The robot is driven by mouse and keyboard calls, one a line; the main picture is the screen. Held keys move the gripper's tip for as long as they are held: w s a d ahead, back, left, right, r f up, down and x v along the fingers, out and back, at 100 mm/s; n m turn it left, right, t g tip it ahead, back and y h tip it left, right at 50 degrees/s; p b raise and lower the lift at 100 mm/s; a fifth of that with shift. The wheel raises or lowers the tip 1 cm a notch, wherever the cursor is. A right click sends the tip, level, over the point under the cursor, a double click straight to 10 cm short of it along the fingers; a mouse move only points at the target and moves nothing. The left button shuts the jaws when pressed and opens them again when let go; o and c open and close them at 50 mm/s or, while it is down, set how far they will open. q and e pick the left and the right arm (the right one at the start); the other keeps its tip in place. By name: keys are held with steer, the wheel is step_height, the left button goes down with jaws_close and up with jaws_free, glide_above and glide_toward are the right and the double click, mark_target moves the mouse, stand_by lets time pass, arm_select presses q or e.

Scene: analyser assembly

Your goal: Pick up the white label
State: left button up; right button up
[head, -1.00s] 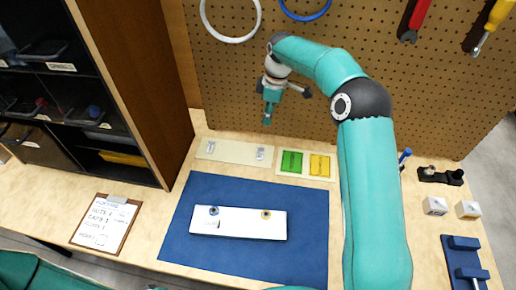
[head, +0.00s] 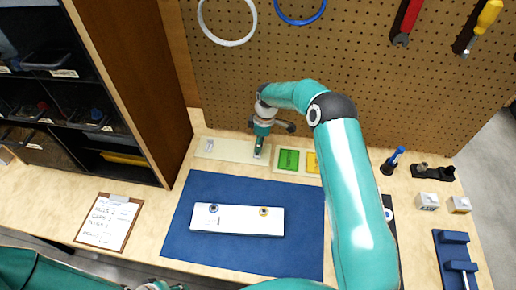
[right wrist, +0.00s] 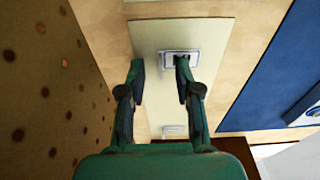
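A cream strip (head: 228,150) behind the blue mat carries two small pale labels. The left label (head: 210,145) is clear in the head view. The right one is mostly hidden there by my right gripper (head: 259,153). In the right wrist view that label (right wrist: 172,55) lies by the fingertips, and one fingertip overlaps it. The other label (right wrist: 175,130) shows between the lower fingers. My right gripper (right wrist: 160,70) is open and points down over the strip, with nothing held. Part of my left gripper (head: 155,286) shows at the bottom edge; its fingers cannot be made out.
The blue mat (head: 300,250) bears a white panel (head: 240,221) with two round fittings. Green (head: 289,160) and yellow (head: 312,162) pads sit right of the strip. The pegboard (head: 350,70) stands close behind. A clipboard (head: 108,221) lies at left.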

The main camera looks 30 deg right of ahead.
steer(key=shift+f, duration=0.45)
jaws_close()
steer(key=shift+r, duration=0.1)
